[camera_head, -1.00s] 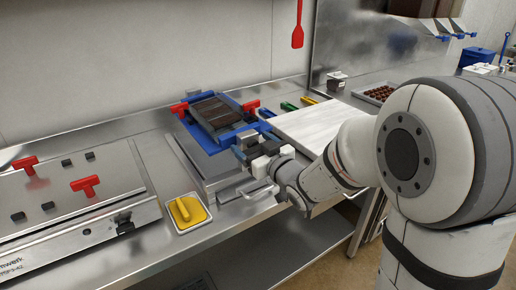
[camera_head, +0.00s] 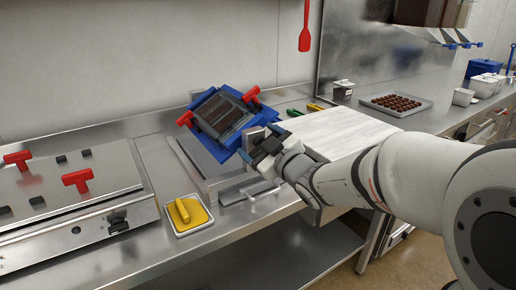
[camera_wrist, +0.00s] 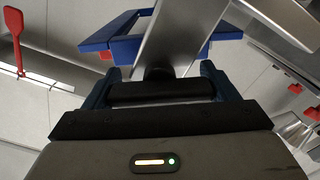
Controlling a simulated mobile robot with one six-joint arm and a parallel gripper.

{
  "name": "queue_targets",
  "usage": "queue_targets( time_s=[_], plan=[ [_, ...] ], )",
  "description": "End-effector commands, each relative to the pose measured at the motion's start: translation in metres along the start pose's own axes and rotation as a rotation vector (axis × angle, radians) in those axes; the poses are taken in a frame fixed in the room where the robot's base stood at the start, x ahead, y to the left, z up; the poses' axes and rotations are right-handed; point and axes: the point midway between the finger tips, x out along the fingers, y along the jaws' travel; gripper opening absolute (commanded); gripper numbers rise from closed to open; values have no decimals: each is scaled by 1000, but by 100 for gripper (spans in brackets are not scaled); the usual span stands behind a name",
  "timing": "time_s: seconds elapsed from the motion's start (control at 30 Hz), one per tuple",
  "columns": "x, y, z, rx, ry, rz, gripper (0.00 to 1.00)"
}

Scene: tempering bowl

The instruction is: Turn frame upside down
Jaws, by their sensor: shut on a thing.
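The blue frame (camera_head: 204,106) with red handles and dark chocolate-like strips inside is tilted in the air above the counter in the head view. My gripper (camera_head: 262,146) is at its lower right side, shut on it. In the wrist view, blue edges of the frame (camera_wrist: 112,40) and a grey metal plate (camera_wrist: 172,38) show just beyond my gripper (camera_wrist: 160,90). The far side of the frame is hidden in the wrist view.
A metal machine (camera_head: 70,210) with red handles stands at left. A white tray with a yellow scraper (camera_head: 187,212) lies in front. A white board (camera_head: 345,135) is at right. A chocolate tray (camera_head: 396,104) stands behind it.

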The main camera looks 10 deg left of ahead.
Motion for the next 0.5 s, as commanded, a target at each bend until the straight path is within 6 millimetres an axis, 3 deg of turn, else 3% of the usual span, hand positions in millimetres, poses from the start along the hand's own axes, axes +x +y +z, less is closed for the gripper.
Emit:
queue_targets(
  time_s=[0.5],
  plan=[
    [0,-1,0,-42,-2,-1,39]
  ],
)
